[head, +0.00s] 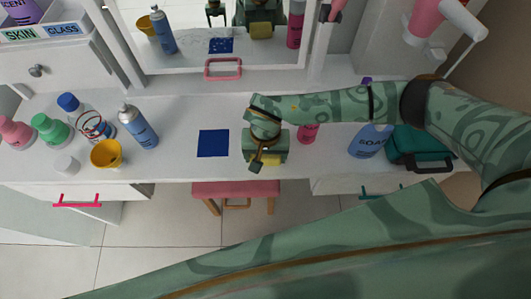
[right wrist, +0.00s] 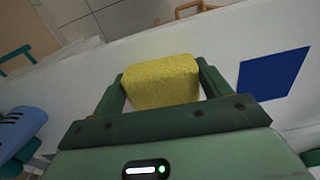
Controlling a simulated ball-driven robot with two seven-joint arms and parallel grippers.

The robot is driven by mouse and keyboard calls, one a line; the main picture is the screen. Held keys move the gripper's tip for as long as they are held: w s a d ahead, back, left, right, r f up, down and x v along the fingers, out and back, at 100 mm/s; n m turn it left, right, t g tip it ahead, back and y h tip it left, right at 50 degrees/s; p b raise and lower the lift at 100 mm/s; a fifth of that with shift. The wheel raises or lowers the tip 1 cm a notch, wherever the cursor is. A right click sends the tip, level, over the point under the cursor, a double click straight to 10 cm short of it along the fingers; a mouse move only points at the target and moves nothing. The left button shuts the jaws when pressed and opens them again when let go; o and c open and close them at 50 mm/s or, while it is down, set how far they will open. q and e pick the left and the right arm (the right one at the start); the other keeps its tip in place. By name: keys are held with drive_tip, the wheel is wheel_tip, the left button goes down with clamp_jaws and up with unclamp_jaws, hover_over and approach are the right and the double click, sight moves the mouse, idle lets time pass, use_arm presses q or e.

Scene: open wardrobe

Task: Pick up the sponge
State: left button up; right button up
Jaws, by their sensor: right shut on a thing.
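The yellow sponge (right wrist: 161,83) sits between the two fingers of my right gripper (right wrist: 160,88) in the right wrist view, with both fingers against its sides. In the head view my right gripper (head: 266,160) is over the white counter near its front edge, and a part of the sponge (head: 271,159) shows under it. Most of the sponge is hidden there by the gripper. I cannot tell whether the sponge touches the counter. My left gripper is not in view.
A blue square (head: 213,143) lies left of my right gripper on the counter (head: 190,108). A blue spray can (head: 139,127) and a yellow cup (head: 106,153) stand further left. A pink bottle (head: 308,133), a soap bottle (head: 369,141) and a teal case (head: 420,145) are right. A pink stool (head: 236,188) stands below.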

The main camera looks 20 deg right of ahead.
wheel_tip(320, 180, up, 4)
drive_tip(key=shift+w+f+p, duration=0.1)
drive_tip(key=shift+f+p, duration=0.05)
drive_tip(key=shift+p, duration=0.5)
drive_tip(key=s+d+r+p, duration=0.3)
drive_tip(key=s+r, duration=0.6)
drive_tip(key=s, duration=0.4)
drive_tip(key=shift+s+d+r+p, duration=0.15)
drive_tip(key=shift+s+d+p, duration=0.15)
drive_tip(key=shift+s+p, duration=0.1)
drive_tip(key=shift+o, duration=0.4)
drive_tip(key=shift+a, duration=0.15)
